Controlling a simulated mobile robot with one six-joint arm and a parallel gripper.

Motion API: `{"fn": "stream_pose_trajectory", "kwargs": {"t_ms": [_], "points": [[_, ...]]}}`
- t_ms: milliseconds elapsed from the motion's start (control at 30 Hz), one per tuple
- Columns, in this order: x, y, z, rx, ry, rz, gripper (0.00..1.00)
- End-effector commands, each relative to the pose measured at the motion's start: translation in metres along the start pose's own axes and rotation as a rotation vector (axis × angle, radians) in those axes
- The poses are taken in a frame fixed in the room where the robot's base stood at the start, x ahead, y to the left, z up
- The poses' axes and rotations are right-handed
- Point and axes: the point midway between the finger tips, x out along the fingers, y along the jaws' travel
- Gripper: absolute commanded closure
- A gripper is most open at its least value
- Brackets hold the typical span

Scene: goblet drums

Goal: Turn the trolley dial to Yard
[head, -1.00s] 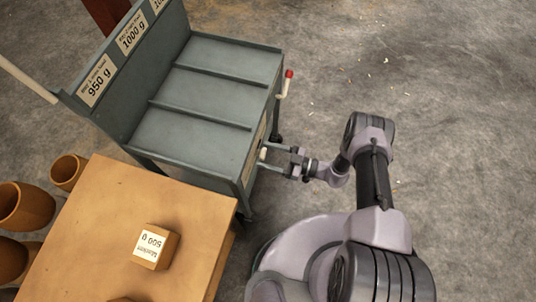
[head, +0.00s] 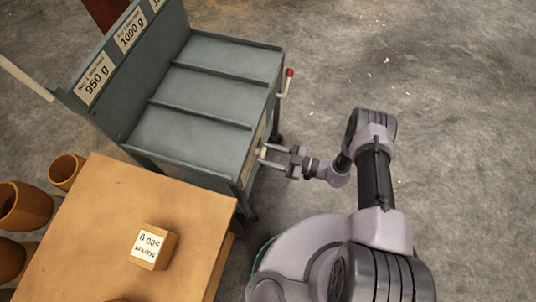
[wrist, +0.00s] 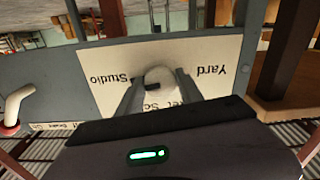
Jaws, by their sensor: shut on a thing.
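The trolley dial is a pale round knob (wrist: 161,80) on a cream plate (wrist: 112,62) on the grey trolley's end panel. In the head view my gripper (head: 270,156) reaches the trolley's end from the right.
The grey trolley (head: 205,88) has empty shelf bays with weight labels. A red-tipped lever (head: 285,84) sticks out beyond the dial. A wooden table (head: 95,235) with a 500 g Market block (head: 153,247) stands nearby. Open concrete floor lies right.

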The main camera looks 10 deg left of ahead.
Motion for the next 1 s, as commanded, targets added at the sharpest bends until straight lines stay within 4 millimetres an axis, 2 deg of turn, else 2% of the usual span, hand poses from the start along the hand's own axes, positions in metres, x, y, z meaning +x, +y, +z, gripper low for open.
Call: {"fn": "stream_pose_trajectory", "kwargs": {"t_ms": [1000], "points": [[-0.0002,0.0014,0.0009,-0.945,0.0,-0.001,0.97]]}}
